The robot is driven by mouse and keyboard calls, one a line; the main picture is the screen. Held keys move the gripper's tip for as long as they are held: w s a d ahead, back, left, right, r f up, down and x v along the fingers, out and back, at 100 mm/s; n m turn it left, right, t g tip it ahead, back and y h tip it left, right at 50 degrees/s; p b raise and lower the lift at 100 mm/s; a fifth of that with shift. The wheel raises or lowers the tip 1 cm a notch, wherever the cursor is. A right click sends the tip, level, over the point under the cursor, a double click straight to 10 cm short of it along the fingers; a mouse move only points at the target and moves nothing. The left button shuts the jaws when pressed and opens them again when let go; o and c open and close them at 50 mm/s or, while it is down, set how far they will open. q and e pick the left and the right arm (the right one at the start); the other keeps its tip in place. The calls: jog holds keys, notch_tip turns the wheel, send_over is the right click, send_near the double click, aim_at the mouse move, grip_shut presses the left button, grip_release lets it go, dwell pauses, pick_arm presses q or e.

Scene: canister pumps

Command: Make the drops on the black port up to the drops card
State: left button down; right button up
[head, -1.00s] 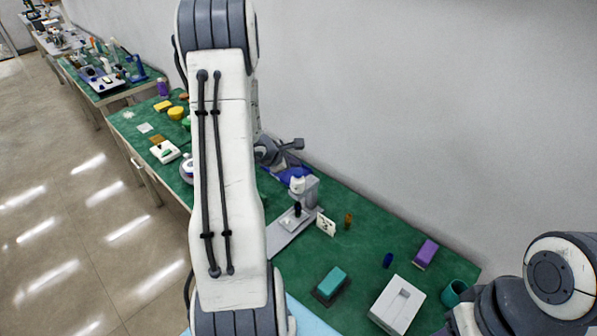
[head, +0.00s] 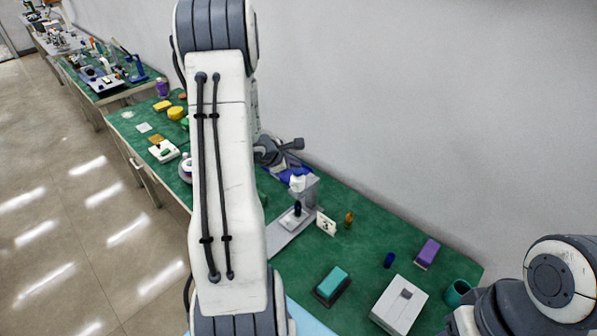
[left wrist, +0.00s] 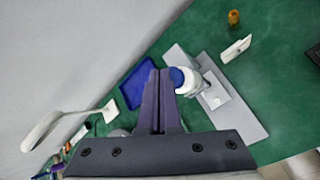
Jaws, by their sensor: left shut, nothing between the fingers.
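A grey pump stand (head: 312,193) with a white head (head: 298,183) stands mid-table. A small dark container (head: 297,209) sits on its base under the head. In the left wrist view the stand's white head (left wrist: 188,86) has a blue round end. A small white card with dark marks (head: 326,224) stands upright beside the base, and also shows in the left wrist view (left wrist: 237,48). I cannot make out drops. My left gripper (left wrist: 160,76) is shut and empty, its tips just beside the white head; touching is unclear. My right gripper is out of view.
A blue tray (left wrist: 134,88) lies beside the stand. An amber bottle (head: 349,219), a blue object (head: 389,260), a purple block (head: 427,253), a teal block (head: 332,282), a white box (head: 398,306) and a green cup (head: 457,293) occupy the right part.

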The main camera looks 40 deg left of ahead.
aim_at(295, 171)
pick_arm(q)
jog(key=shift+f+b, duration=0.65)
jog(key=shift+b, duration=0.25)
dwell(0.8)
jog(key=shift+r, duration=0.15)
jog(key=shift+r+p, duration=0.6)
jog(key=shift+r, duration=0.3)
jog(key=shift+r+p, duration=1.7)
jog(key=shift+r, duration=0.9)
jog(key=shift+f, duration=0.1)
